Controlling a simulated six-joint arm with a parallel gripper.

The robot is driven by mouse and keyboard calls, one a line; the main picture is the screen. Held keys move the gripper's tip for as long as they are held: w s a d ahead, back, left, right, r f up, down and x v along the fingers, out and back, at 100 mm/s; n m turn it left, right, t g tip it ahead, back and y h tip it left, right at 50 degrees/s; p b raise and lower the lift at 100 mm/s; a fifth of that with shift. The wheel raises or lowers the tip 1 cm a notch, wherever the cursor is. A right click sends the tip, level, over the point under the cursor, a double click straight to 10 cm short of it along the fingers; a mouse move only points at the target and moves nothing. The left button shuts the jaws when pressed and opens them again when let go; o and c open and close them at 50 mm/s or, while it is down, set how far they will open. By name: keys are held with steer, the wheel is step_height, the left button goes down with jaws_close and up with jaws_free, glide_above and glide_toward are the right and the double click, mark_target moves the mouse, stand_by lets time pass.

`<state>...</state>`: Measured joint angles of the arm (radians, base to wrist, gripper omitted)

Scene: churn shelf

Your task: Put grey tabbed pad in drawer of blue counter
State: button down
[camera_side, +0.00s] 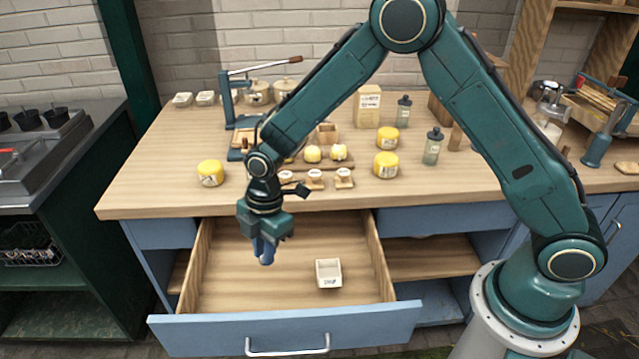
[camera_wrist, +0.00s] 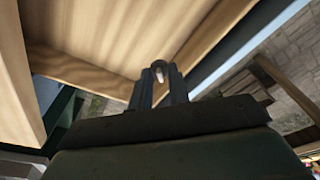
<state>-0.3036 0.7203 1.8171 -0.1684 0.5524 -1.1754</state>
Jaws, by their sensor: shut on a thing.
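The blue counter (camera_side: 160,234) has its drawer (camera_side: 215,280) pulled open, with wooden sides and floor and a blue front with a pale handle. My gripper (camera_side: 265,255) points down over the left-middle part of the open drawer. In the wrist view my gripper (camera_wrist: 160,78) is shut on a small greyish piece (camera_wrist: 158,68) between its fingertips. This looks like the grey tabbed pad, mostly hidden by the fingers. In the side view the pad cannot be made out. How far it is above the drawer floor is hard to tell.
A small white labelled box (camera_side: 328,273) sits in the drawer right of my gripper. The wooden countertop (camera_side: 150,190) behind carries yellow tubs (camera_side: 210,173), a lever press (camera_side: 240,100), bottles (camera_side: 432,147) and small pale stamps. The drawer floor is otherwise clear.

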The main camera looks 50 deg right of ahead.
mark_target(271, 304)
step_height(271, 304, down, 15)
steer(key=shift+f, duration=0.15)
stand_by(0.8)
steer(key=shift+f, duration=0.15)
steer(key=c, duration=1.3)
jaws_free()
steer(key=r, duration=0.4)
steer(key=d+r, duration=0.1)
steer(key=r, duration=0.7)
steer(key=shift+d+r, duration=0.1)
steer(key=shift+d, duration=0.3)
